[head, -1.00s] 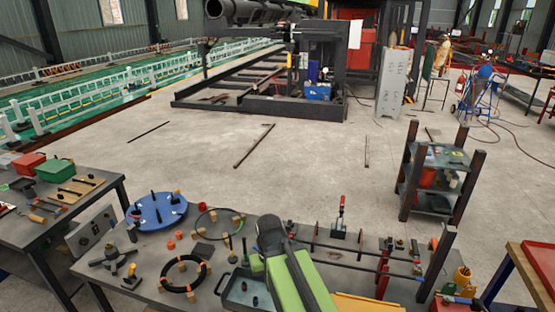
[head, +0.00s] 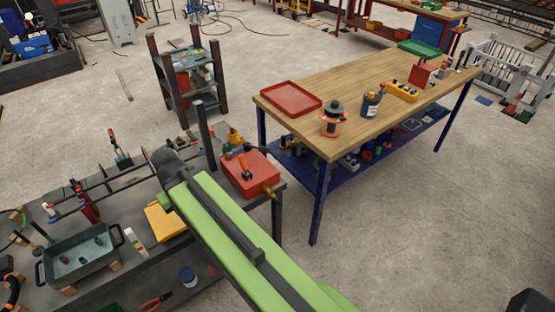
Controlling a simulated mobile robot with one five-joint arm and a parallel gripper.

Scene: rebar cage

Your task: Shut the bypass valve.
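A red box (head: 250,174) sits on the right end of the dark bench. My gripper's fingers do not show.
The dark bench (head: 125,285) holds a grey tray (head: 80,262), a yellow piece (head: 165,220) and rods on stands. A wooden-topped table (head: 385,90) with a red tray (head: 291,98) stands to the right. A dark shelf cart (head: 190,80) stands behind. Open floor lies front right.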

